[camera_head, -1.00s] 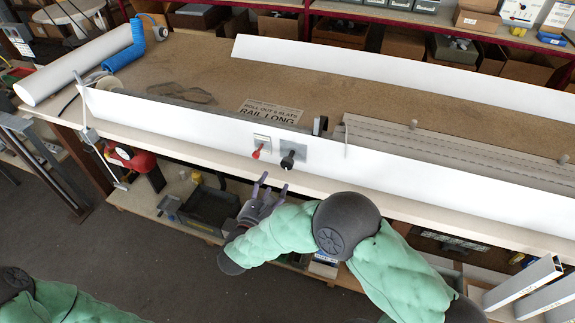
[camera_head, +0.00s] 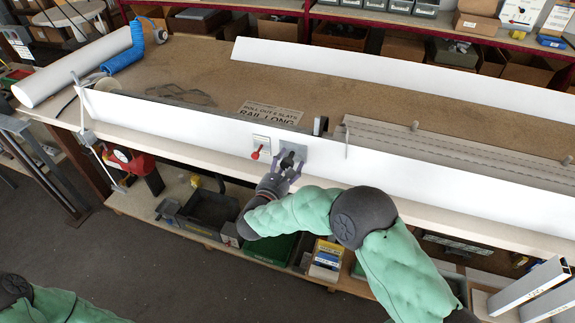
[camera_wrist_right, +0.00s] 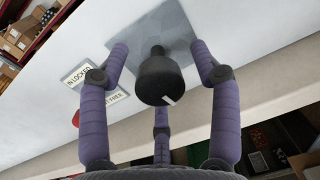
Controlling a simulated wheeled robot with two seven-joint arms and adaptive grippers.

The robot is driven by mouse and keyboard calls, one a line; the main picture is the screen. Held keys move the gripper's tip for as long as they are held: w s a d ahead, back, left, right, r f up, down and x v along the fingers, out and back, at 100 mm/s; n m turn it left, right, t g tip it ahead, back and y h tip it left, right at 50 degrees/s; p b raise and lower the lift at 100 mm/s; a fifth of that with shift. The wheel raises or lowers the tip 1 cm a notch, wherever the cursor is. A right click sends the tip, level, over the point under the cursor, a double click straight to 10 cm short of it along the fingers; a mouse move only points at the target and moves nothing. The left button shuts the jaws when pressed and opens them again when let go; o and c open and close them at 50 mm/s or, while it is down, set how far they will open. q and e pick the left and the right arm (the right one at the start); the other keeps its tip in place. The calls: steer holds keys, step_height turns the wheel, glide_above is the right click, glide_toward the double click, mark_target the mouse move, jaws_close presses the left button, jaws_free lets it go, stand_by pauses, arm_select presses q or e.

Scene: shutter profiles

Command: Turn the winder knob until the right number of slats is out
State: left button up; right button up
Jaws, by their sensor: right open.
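The black winder knob (camera_head: 287,160) sits on a grey square plate on the front of the long white panel. In the right wrist view the knob (camera_wrist_right: 160,78) has a white mark on its lower rim. My right gripper (camera_head: 285,168) is open, its fingers spread around the knob. In the wrist view two fingers (camera_wrist_right: 160,58) flank the knob with gaps, and a third is below it. Grey ribbed slats (camera_head: 440,145) lie behind the panel at the right. A card (camera_head: 271,112) mentions rolling out slats and "RAIL LONG"; its number is too small to be sure of. My left gripper is out of view.
A red lever (camera_head: 257,153) with a label (camera_wrist_right: 80,74) reading "LOCKED" and "FREE" is left of the knob. The white panel (camera_head: 200,125) runs along the bench's front edge. A white roll (camera_head: 70,68) lies at the bench's left end. Bins (camera_head: 208,207) stand on the shelf below.

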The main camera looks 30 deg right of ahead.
steer(key=c, duration=1.2)
steer(key=shift+n, duration=0.3)
